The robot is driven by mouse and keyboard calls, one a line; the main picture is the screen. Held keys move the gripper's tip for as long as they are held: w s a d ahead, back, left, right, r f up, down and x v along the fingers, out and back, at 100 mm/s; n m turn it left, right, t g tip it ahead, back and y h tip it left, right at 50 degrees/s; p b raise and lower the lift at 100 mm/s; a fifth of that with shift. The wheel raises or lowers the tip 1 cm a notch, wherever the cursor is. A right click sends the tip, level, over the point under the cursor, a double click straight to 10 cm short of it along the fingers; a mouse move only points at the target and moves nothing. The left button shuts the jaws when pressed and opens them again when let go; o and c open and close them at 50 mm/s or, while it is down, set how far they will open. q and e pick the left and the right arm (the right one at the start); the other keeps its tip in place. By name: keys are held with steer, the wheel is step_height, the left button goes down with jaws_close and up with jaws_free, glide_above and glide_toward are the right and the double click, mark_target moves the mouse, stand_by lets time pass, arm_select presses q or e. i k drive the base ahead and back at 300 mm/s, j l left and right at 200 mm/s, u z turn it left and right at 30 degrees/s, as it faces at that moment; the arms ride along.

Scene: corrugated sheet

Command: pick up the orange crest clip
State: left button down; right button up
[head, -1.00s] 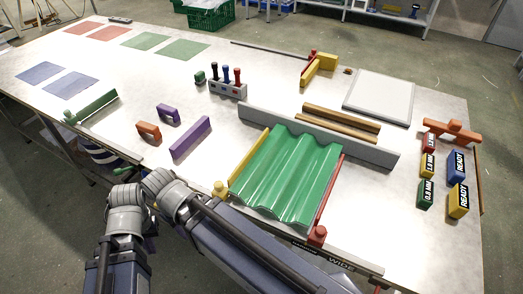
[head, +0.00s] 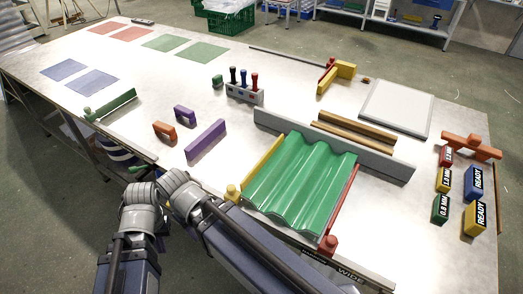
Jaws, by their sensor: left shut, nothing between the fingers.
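The orange crest clip (head: 164,132), a small arch-shaped piece, stands on the table near its front left edge. A similar purple clip (head: 186,116) stands just behind it to the right. My left arm is folded in front of the table at the lower left, closer to me than the orange clip and apart from it. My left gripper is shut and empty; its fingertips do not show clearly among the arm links. My right gripper is not in view.
A purple bar (head: 205,139) lies right of the clip, and a green bar (head: 112,104) left of it. The green corrugated sheet (head: 300,180) lies farther right between yellow and red rails. A tool block (head: 244,95) stands behind. The table around the clip is mostly clear.

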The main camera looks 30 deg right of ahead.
mark_target(159, 126)
steer(key=i+j, duration=0.5)
steer(key=i, duration=0.2)
steer(key=i+j, duration=0.55)
steer(key=i, duration=0.15)
